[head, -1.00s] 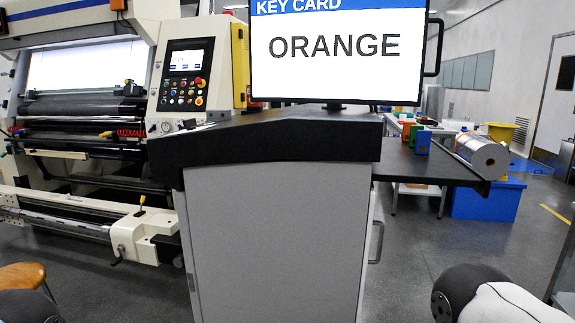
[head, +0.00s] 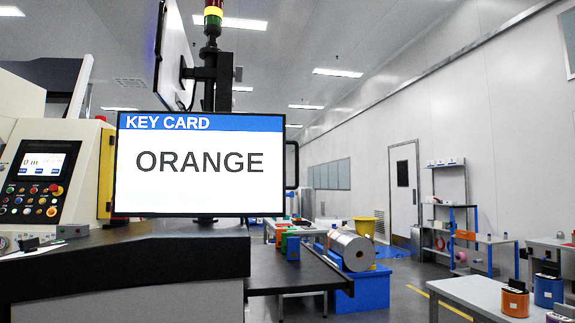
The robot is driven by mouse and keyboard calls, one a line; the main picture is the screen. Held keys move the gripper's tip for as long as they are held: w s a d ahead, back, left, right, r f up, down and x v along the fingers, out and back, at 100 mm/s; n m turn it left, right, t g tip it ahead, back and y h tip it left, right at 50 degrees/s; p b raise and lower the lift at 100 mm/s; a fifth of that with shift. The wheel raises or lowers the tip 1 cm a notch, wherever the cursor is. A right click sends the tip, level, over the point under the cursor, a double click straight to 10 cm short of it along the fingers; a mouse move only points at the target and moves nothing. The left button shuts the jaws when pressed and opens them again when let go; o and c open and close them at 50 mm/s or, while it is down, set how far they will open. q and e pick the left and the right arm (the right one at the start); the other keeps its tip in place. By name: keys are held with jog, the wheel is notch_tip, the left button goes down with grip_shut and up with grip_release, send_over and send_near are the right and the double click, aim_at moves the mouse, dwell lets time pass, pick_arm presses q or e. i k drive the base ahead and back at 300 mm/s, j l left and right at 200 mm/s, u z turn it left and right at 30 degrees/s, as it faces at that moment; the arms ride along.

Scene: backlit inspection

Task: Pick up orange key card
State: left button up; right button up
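A screen (head: 200,165) at the centre reads "KEY CARD" on a blue band and "ORANGE" below it. No orange key card can be made out for certain. Small coloured upright pieces (head: 288,243), among them green, orange and blue, stand on a dark side table (head: 285,272) right of the console; they are too small to identify. An orange item with a dark top (head: 515,299) stands on a grey table at the lower right. Neither of my grippers is in view.
A dark-topped console (head: 120,262) fills the lower left, with a control panel (head: 36,185) beside it. A metallic roll (head: 351,250) lies by a blue block (head: 358,291). The grey table (head: 477,292) also bears a blue item (head: 548,290). Open floor lies between the tables.

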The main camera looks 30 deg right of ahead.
aim_at(278, 231)
jog(key=j+z, duration=0.2)
jog(key=z, duration=0.2)
jog(key=j+z, duration=0.2)
jog(key=z, duration=0.15)
jog(key=k+j+z, duration=0.15)
jog(key=z, duration=0.25)
